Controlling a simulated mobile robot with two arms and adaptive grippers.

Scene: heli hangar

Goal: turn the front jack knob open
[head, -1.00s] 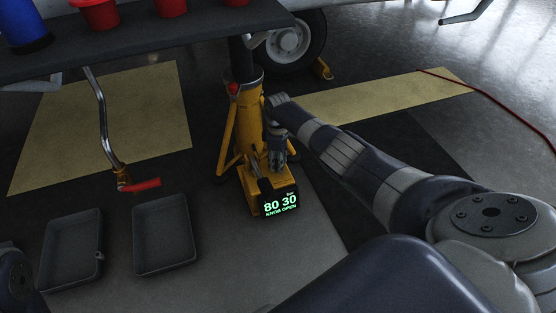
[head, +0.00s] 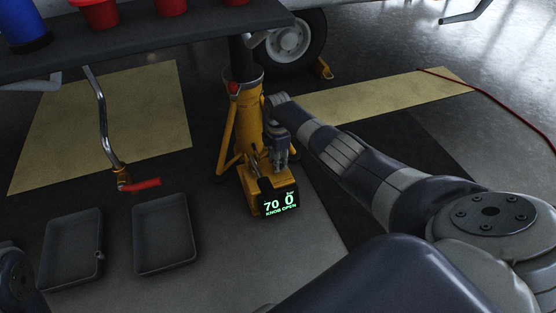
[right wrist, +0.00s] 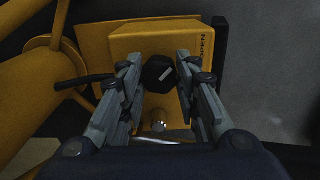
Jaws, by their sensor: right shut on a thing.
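The yellow front jack (head: 247,120) stands on the floor under the dark platform. Its display (head: 279,203) reads "70 0" with "KNOB OPEN" below. The black jack knob (right wrist: 158,74) sits on the yellow pump housing (right wrist: 140,42) in the right wrist view. My right gripper (head: 278,163) reaches down to the pump from the right; in the right wrist view my right gripper (right wrist: 160,82) has its fingers on both sides of the knob, shut on it. The knob is hidden by the gripper in the head view. My left gripper is out of view.
An aircraft wheel (head: 290,42) with a yellow chock (head: 323,68) stands behind the jack. Two grey trays (head: 165,233) lie at the left, near a crank with a red handle (head: 141,184). A red hose (head: 500,108) crosses the floor at right.

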